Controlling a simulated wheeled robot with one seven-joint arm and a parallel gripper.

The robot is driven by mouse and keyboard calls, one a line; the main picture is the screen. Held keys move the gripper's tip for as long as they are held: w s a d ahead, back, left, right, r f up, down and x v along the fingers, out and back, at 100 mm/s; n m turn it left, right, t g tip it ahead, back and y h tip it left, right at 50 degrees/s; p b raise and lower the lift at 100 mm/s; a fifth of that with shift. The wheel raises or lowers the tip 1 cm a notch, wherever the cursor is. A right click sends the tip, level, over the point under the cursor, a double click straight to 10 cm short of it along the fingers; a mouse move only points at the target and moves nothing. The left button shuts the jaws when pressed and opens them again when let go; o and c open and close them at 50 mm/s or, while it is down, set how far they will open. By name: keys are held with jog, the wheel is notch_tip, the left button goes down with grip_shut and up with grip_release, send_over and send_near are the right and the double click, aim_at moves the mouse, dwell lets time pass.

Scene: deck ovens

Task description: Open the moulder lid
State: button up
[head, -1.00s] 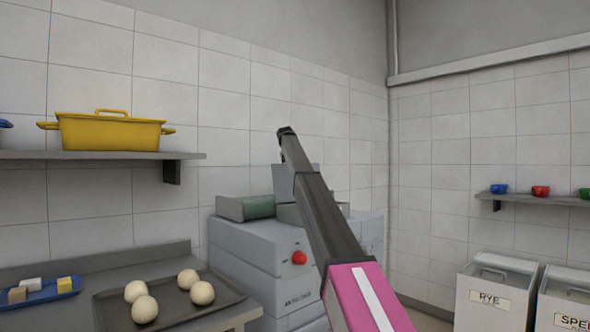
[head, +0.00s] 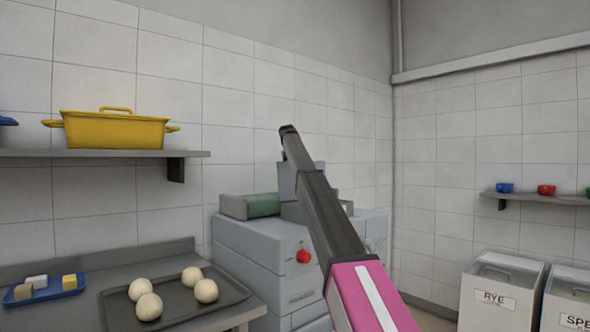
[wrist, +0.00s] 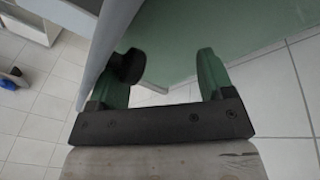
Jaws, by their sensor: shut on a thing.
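The moulder (head: 262,244) is the grey machine against the tiled wall, with a red knob (head: 303,256) on its front. A green roller or belt (head: 264,204) shows on its top. A grey upright panel (head: 287,182), seemingly the raised lid, shows partly behind my dark arm, which hides much of the top. In the wrist view, my gripper (wrist: 160,72) has green fingers on a black bar.
A counter at left holds a tray (head: 232,288) with several dough balls and a blue tray (head: 22,299) of small blocks. A yellow pot (head: 115,130) stands on the shelf above. A RYE bin (head: 487,318) and another bin stand at right, below a shelf with small bowls.

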jog(key=v, duration=1)
jog(key=shift+s+a+r, duration=0.2)
jog(key=shift+r, duration=0.1)
